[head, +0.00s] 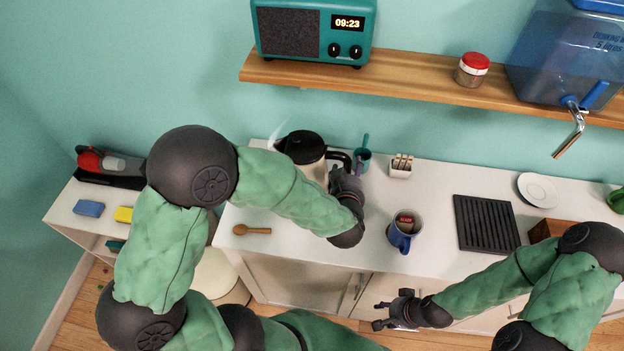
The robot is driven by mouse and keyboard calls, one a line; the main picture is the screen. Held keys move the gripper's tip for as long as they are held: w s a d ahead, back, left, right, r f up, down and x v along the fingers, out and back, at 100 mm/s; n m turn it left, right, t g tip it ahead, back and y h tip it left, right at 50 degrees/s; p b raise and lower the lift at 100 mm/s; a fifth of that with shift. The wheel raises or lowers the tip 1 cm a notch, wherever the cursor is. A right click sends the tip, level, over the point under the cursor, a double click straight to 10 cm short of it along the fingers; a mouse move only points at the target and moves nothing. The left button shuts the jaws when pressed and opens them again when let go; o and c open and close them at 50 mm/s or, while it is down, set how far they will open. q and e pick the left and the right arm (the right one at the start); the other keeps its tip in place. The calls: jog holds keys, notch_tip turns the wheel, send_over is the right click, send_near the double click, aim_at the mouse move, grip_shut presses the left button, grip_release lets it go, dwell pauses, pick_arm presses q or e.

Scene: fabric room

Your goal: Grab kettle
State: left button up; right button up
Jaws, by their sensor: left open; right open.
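My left gripper (345,172) is at the kettle's right side, by the handle, and is open. It hides part of the handle and lower body, and I cannot tell whether the fingers touch the handle. My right gripper (388,312) is open and empty in front of the counter's front edge, below the blue mug.
A blue mug (404,236), a wooden spoon (252,230), a teal cup (362,158), a white holder (401,168) and a black rack (486,223) are on the counter. A shelf (420,86) with a teal radio (300,32) hangs above. The counter between spoon and mug is partly covered by my arm.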

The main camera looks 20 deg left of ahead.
pick_arm(q)
jog(key=shift+x, duration=1.2)
grip_shut()
jog(key=shift+w+r, duration=0.1)
jog(key=shift+r, duration=0.1)
jog(key=shift+r, duration=0.2)
